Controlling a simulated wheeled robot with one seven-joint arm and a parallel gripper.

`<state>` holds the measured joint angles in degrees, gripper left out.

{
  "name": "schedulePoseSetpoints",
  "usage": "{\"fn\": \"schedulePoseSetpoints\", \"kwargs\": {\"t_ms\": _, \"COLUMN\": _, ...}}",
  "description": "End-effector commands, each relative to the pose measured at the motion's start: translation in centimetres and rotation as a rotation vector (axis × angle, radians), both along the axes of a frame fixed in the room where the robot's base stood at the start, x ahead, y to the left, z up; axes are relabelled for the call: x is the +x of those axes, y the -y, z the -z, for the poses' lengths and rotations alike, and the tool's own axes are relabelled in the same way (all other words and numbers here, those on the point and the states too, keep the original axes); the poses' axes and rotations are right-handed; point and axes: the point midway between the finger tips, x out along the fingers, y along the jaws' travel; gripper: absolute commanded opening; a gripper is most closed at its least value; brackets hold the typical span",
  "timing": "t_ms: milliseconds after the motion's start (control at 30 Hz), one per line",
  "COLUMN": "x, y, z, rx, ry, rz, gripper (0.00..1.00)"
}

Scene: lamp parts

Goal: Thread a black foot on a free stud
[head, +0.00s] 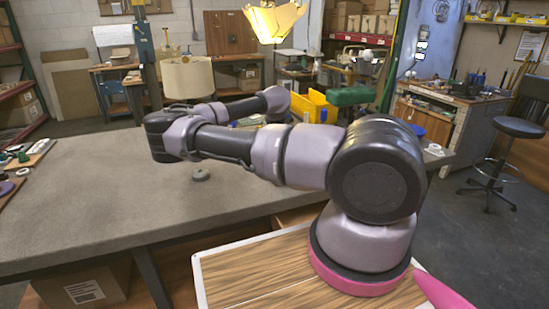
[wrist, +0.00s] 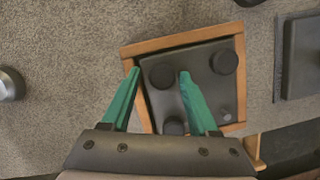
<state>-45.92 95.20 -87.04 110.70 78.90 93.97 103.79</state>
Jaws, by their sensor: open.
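In the wrist view, a square lamp base with a wooden rim (wrist: 183,40) and a dark underside faces up. Black feet stand near three of its corners: one at the upper left (wrist: 162,76), one at the upper right (wrist: 224,62) and one at the lower left (wrist: 174,126). A small grey stud (wrist: 226,116) shows bare at the lower right corner. My gripper (wrist: 159,72) is open, its green fingers on either side of the upper left foot. I cannot tell whether they touch it. In the head view my arm hides the base and gripper.
A grey round piece (head: 201,175) sits on the grey workbench (head: 100,190). In the wrist view a metallic round thing (wrist: 10,84) is at the left edge and a dark flat block (wrist: 300,55) at the right. Small parts (head: 20,157) lie at the bench's left end.

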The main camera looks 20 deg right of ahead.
Motion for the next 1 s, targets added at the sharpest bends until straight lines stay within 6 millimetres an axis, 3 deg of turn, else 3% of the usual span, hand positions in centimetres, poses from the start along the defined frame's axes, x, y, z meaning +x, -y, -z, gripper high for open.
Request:
{"fn": "schedulePoseSetpoints", "kwargs": {"t_ms": 433, "x": 0.00, "y": 0.30, "z": -0.14, "rx": 0.006, "ry": 0.005, "rz": -0.520, "gripper": 0.61}}
{"fn": "schedulePoseSetpoints", "kwargs": {"t_ms": 733, "x": -0.08, "y": 0.36, "z": -0.03, "rx": 0.000, "ry": 0.000, "rz": -0.584, "gripper": 0.61}}
{"fn": "schedulePoseSetpoints", "kwargs": {"t_ms": 767, "x": -0.09, "y": 0.36, "z": -0.04, "rx": 0.000, "ry": 0.000, "rz": -0.583, "gripper": 0.53}}
{"fn": "schedulePoseSetpoints", "kwargs": {"t_ms": 900, "x": -0.10, "y": 0.36, "z": -0.04, "rx": 0.001, "ry": 0.000, "rz": -0.582, "gripper": 0.00}}
{"fn": "schedulePoseSetpoints", "kwargs": {"t_ms": 1000, "x": -0.09, "y": 0.35, "z": -0.03, "rx": 0.001, "ry": 0.000, "rz": -0.581, "gripper": 0.00}}
